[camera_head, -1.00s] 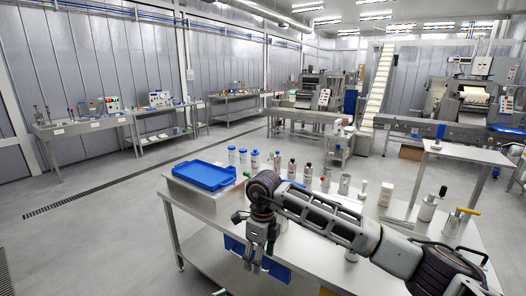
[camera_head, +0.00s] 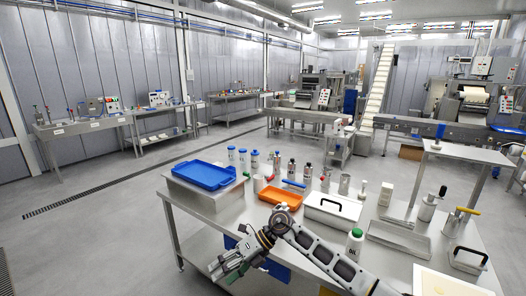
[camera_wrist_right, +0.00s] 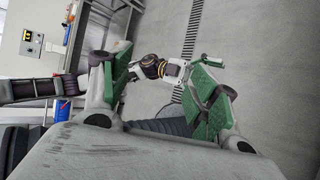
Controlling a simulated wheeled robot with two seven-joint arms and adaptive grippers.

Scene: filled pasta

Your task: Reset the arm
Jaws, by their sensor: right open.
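My right arm enters the head view from the lower right. Its gripper (camera_head: 232,264) is open and empty, low by the near-left edge of the steel table (camera_head: 188,222). In the right wrist view the two green-padded fingers of this gripper (camera_wrist_right: 160,85) stand wide apart. Beyond them shows a jointed arm part with a yellow ring (camera_wrist_right: 152,67), which looks like my other arm; its end is partly hidden behind the right-hand finger, so its jaws cannot be read. No left arm shows in the head view.
The table carries a blue tray (camera_head: 204,175), an orange tray (camera_head: 281,197), a white box with a black handle (camera_head: 333,209), a green-capped bottle (camera_head: 354,244) and several canisters. Blue containers (camera_head: 276,270) sit under the table. The floor to the left (camera_head: 100,235) is clear.

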